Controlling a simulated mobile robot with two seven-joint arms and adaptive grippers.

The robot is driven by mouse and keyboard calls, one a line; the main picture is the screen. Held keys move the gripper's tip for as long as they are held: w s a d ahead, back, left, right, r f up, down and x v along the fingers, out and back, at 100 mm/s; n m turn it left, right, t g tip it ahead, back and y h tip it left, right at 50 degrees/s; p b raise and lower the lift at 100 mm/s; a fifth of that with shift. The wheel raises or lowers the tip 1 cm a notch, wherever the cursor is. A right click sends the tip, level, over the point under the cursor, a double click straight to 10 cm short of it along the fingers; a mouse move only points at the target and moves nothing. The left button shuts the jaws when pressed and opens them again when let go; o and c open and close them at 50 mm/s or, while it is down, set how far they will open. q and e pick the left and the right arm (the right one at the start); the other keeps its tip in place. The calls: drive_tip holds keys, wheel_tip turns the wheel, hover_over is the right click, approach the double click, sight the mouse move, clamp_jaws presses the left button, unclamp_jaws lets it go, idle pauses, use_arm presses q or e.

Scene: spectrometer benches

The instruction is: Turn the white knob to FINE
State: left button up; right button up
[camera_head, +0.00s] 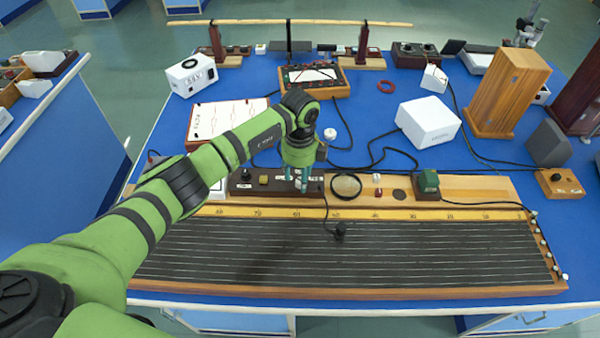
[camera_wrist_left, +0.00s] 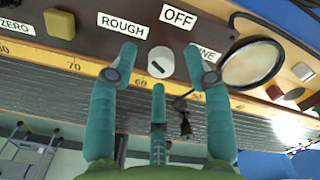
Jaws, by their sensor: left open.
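The white knob (camera_wrist_left: 160,62) sits on the dark brown panel (camera_wrist_left: 85,40) between the labels ROUGH (camera_wrist_left: 122,25) and FINE (camera_wrist_left: 207,54), with OFF (camera_wrist_left: 178,16) above it. The first letters of FINE are hidden by a finger. A short dark mark shows on the knob's face; I cannot tell which end of it points. My left gripper (camera_wrist_left: 160,65) is open, with teal fingers on either side of the knob in the picture and a third finger below it. I cannot tell whether they touch it. In the head view the left gripper (camera_head: 303,184) hides the knob. My right gripper is not in view.
A round black-rimmed lens (camera_head: 346,186) stands close to the right of the gripper. The long wired board (camera_head: 400,265) lies in front. A black cable hangs to a small black plug (camera_head: 339,231). A white box (camera_head: 428,122) and wooden block (camera_head: 508,92) stand behind right.

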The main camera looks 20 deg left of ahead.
use_arm(q)
drive_tip(key=shift+f, duration=0.35)
clamp_jaws()
